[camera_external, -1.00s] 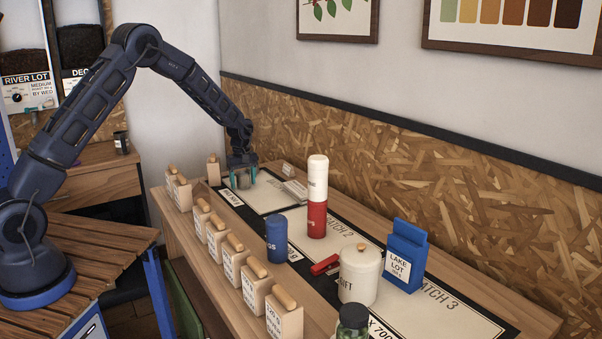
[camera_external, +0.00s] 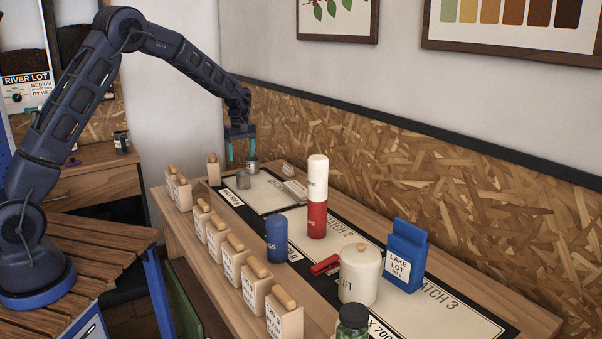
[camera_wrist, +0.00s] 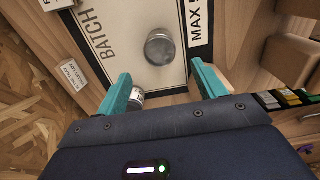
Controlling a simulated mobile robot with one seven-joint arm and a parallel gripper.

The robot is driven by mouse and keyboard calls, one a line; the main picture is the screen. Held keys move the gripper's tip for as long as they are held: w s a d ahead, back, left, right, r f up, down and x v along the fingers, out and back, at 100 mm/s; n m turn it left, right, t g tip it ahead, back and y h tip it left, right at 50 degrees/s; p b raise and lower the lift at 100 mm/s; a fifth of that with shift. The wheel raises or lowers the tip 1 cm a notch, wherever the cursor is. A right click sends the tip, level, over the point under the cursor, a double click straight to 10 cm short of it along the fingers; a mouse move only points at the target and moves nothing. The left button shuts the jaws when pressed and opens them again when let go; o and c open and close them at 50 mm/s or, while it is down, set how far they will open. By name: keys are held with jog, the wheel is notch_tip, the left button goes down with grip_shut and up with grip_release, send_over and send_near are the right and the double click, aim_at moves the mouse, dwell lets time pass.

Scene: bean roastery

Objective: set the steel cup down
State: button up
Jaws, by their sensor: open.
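The steel cup (camera_external: 243,180) stands upright on the near-left part of the first white mat panel (camera_external: 268,199) at the far end of the bench. In the wrist view the cup (camera_wrist: 160,48) stands on the white panel, ahead of the fingertips and apart from them. My gripper (camera_external: 241,152) is open and empty, raised above the bench a little behind the cup. Its two teal fingers also show in the wrist view (camera_wrist: 160,85). A small labelled tin (camera_external: 253,165) stands behind the cup; it shows partly hidden by the left finger in the wrist view (camera_wrist: 137,97).
Several wooden-handled blocks (camera_external: 234,261) line the bench's near edge. A blue cup (camera_external: 276,240), a red and white stack (camera_external: 317,200), a white lidded canister (camera_external: 359,275) and a blue bag (camera_external: 405,257) stand further right. The panel around the cup is mostly clear.

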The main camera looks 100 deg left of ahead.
jog(key=shift+r, duration=0.45)
jog(key=w+d+r+m, duration=0.35)
jog(key=d+r, duration=0.25)
jog(key=d, duration=0.3)
jog(key=w+d+r+m+t, duration=0.15)
jog(key=w+d+r, duration=0.3)
jog(key=d, duration=0.55)
jog(key=w+d+r+m, duration=0.35)
jog(key=d+r, duration=0.25)
jog(key=d, duration=0.3)
jog(key=s+d+r+m, duration=0.2)
jog(key=d+m, duration=0.1)
jog(key=d, duration=0.4)
jog(key=s+d+r+m+t, duration=0.1)
jog(key=d+r+m, duration=0.1)
jog(key=d, duration=0.5)
jog(key=s+d+r+m, duration=0.2)
jog(key=d+r+m, duration=0.1)
jog(key=d, duration=0.4)
jog(key=s+d+f+m+t, duration=0.2)
jog(key=s+d+m, duration=0.8)
jog(key=s+d, duration=0.7)
jog(key=d+f, duration=0.1)
jog(key=d, duration=0.2)
